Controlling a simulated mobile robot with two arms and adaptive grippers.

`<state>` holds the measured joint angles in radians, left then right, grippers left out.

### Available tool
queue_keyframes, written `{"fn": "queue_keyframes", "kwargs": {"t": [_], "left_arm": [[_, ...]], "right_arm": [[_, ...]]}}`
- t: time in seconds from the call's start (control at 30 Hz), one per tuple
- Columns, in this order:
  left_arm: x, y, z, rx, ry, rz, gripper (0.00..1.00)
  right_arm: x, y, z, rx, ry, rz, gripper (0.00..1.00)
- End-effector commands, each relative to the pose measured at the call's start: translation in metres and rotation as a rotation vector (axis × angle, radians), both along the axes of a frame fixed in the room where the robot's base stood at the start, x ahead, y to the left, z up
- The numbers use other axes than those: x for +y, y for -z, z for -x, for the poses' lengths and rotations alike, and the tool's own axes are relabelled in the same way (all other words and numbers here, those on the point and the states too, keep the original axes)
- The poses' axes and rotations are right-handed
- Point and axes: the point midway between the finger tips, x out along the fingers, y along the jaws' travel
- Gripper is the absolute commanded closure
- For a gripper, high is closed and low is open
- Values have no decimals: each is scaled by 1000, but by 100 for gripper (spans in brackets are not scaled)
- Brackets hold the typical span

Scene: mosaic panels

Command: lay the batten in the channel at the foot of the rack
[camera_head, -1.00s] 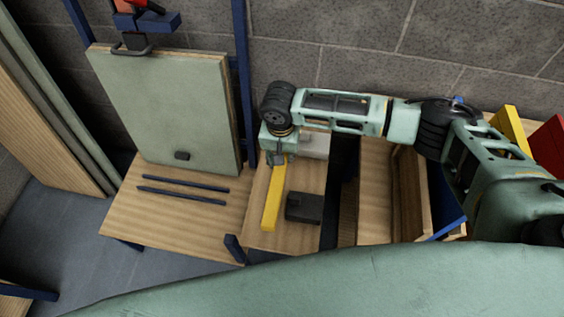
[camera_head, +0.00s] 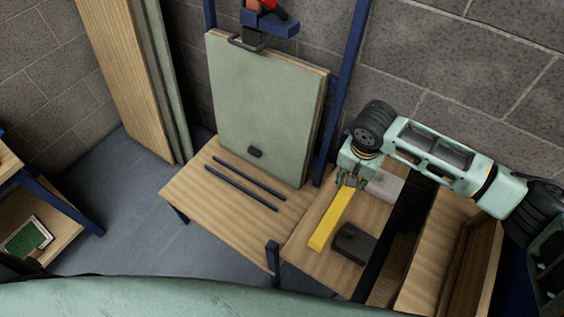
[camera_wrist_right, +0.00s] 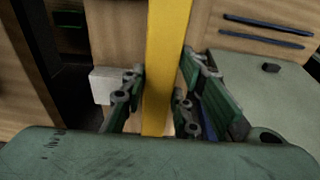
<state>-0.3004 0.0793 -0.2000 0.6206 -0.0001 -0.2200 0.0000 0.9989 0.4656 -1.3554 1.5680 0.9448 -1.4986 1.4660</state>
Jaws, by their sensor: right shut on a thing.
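The yellow batten (camera_head: 334,214) is a straight bar over the right-hand wooden bench top, gripped near one end. I cannot tell whether it touches the wood. My right gripper (camera_head: 352,181) is shut on it; the right wrist view shows the batten (camera_wrist_right: 166,50) between the fingers (camera_wrist_right: 158,100). Two thin, parallel dark-blue strips (camera_head: 240,189) form the channel on the wooden ledge (camera_head: 200,205) at the foot of the rack (camera_head: 337,95). The channel is empty, left of the batten. My left gripper is not in view.
A pale green panel (camera_head: 262,110) stands in the rack behind the channel, below a red-and-blue clamp (camera_head: 262,20). A dark block (camera_head: 350,243) lies beside the batten, and a pale block (camera_head: 386,186) behind it. A short blue post (camera_head: 272,257) rises at the ledge's front corner.

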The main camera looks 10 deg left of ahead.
Motion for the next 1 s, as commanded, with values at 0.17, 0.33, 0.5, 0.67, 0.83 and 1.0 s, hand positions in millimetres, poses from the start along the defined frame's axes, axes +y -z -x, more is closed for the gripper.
{"fn": "queue_keyframes", "kwargs": {"t": [0.17,0.33,0.5,0.67,0.83,1.0], "left_arm": [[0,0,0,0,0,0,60],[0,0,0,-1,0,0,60],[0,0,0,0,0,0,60],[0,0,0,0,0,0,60],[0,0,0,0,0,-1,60],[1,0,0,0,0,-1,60]], "right_arm": [[0,-1,0,-1,0,-1,100],[0,-1,0,-1,0,-1,100],[0,-2,0,-1,-1,0,100],[-4,-18,6,-4,-24,-2,100],[-19,-58,27,-7,-87,-1,100],[-40,-107,61,-7,-187,0,100]]}}
